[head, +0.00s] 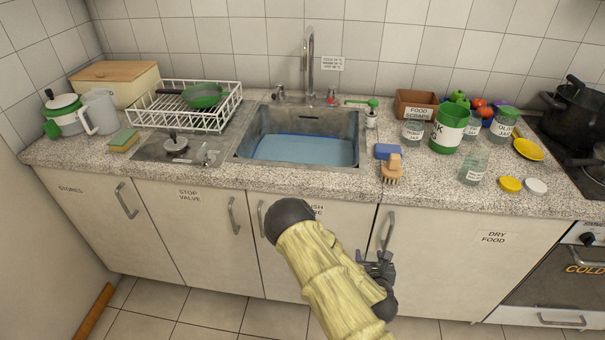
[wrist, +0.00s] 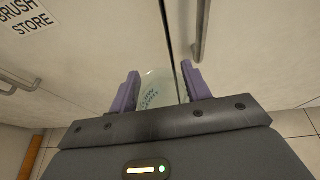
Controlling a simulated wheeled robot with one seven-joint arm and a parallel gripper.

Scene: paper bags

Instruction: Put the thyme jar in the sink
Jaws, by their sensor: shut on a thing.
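My gripper (wrist: 160,88) is shut on a clear, pale jar (wrist: 155,90) with small blue lettering. The lettering is only partly legible, and I cannot read it as thyme. In the head view my gripper (head: 376,262) is low in front of the cupboard doors, below the counter edge; the jar is not clear there. The sink (head: 247,133) is set in the counter, up and left of my gripper, its floor blue. Other glass jars stand on the right counter: one near the front (head: 473,167), one farther back (head: 413,131); their labels are too small to read surely.
A blue sponge (head: 387,151) and a wooden brush (head: 391,170) lie right of the sink. A tap (head: 310,60) rises behind it. A white dish rack (head: 185,112) stands left. A green canister (head: 449,128), yellow lid (head: 510,184) and stove (head: 570,150) are right.

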